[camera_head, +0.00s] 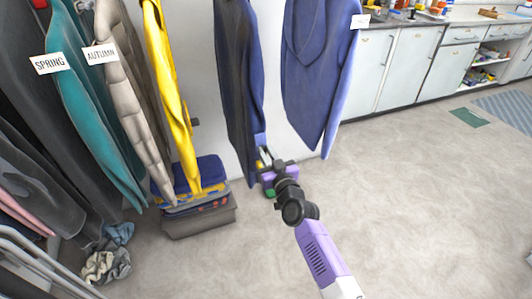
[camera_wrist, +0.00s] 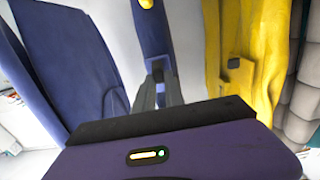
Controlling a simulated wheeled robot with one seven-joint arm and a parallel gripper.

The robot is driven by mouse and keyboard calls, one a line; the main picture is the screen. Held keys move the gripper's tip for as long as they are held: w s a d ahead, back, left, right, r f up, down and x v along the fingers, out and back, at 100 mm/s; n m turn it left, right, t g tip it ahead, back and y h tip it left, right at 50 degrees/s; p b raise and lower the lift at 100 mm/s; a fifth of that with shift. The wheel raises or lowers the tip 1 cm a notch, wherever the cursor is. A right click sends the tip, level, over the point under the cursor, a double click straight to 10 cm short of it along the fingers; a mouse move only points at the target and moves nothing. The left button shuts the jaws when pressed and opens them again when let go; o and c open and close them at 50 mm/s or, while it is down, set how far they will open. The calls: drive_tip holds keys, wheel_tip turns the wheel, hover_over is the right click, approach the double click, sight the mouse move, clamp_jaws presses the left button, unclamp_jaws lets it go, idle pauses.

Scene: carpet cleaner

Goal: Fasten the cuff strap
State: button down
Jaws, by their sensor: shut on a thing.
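My gripper (camera_head: 265,158) is low in front of the hanging blue coats in the head view. In the wrist view my gripper (camera_wrist: 160,82) has its narrow grey fingers together at the lower end of a dark blue strip (camera_wrist: 152,34), seemingly the cuff strap. The fingertips are too small in the head view to show the grip, and the strap's fastening point cannot be made out.
A yellow garment (camera_head: 170,90) hangs left of the navy coat, above a blue-and-grey carpet machine (camera_head: 198,210). Several coats hang farther left. Crumpled cloths (camera_head: 108,258) lie on the floor. Cabinets (camera_head: 410,65) line the back right. The carpet (camera_head: 430,200) at right is mostly free.

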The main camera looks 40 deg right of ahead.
idle(0.4)
drive_tip(key=f+b, duration=0.1)
drive_tip(key=b, duration=0.4)
drive_tip(key=shift+w+t+b, duration=0.2)
drive_tip(key=shift+t+b, duration=0.1)
drive_tip(key=shift+b, duration=0.05)
drive_tip(key=t+b, duration=0.1)
drive_tip(key=b, duration=0.9)
drive_tip(key=shift+w+d+f+t+h, duration=0.2)
drive_tip(key=shift+w+f+t+h, duration=0.1)
drive_tip(key=shift+t, duration=0.1)
drive_tip(key=shift+r, duration=0.4)
drive_tip(key=c, duration=1.4)
unclamp_jaws()
drive_tip(key=shift+f, duration=0.1)
drive_tip(key=shift+f, duration=0.1)
